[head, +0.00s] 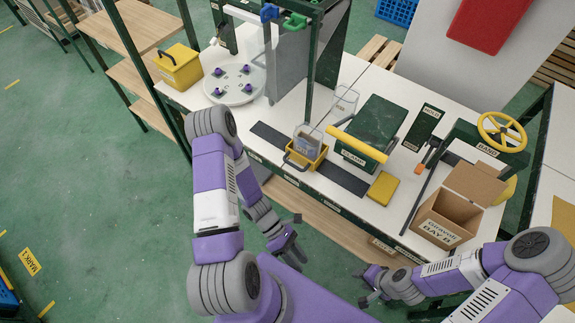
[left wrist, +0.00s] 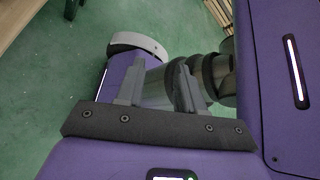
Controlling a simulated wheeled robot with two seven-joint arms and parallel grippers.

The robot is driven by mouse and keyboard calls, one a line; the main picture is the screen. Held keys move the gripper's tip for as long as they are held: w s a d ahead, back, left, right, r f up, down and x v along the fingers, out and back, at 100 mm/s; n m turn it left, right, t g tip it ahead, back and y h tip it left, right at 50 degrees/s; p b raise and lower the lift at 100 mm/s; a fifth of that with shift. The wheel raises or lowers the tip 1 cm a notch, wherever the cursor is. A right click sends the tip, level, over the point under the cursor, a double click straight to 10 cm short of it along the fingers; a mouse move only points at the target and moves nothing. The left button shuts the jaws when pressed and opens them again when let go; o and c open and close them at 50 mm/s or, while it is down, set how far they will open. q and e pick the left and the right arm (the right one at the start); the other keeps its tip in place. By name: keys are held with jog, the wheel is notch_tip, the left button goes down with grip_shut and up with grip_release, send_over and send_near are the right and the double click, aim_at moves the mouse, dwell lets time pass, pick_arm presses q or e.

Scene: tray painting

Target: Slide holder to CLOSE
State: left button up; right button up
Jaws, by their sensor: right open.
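A yellow holder (head: 304,154) with a dark handle stands on the black rail (head: 345,178) along the table's front edge. A clear pouch-like item (head: 307,138) stands upright in it. Small labels run along the table edge below the rail, too small to read. My left gripper (head: 290,248) hangs in front of the table, below and apart from the holder. It looks open and empty; its fingers (left wrist: 157,85) show apart in the left wrist view, over my own base. My right gripper (head: 362,288) is open and empty, in front of the table to the right.
A green box labelled CLAMP (head: 378,128) with a yellow bar stands behind the rail. A yellow block (head: 382,188) and an open cardboard box (head: 454,208) lie to its right. A dark green post (head: 312,70) rises behind the holder. A round white tray (head: 233,92) sits left.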

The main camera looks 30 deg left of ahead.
pick_arm(q)
jog(key=w+a+r+n+t+h, duration=0.35)
jog(key=w+n+t, duration=0.35)
jog(key=n, duration=0.3)
jog(key=n+t+y+p, duration=0.1)
jog(key=n+t+y, duration=0.5)
jog(key=n+t, duration=0.85)
send_near(303, 156)
jog(key=shift+n+g, duration=0.35)
jog(key=shift+n, duration=0.1)
jog(key=x, duration=0.4)
jog(key=shift+d, duration=0.25)
grip_shut()
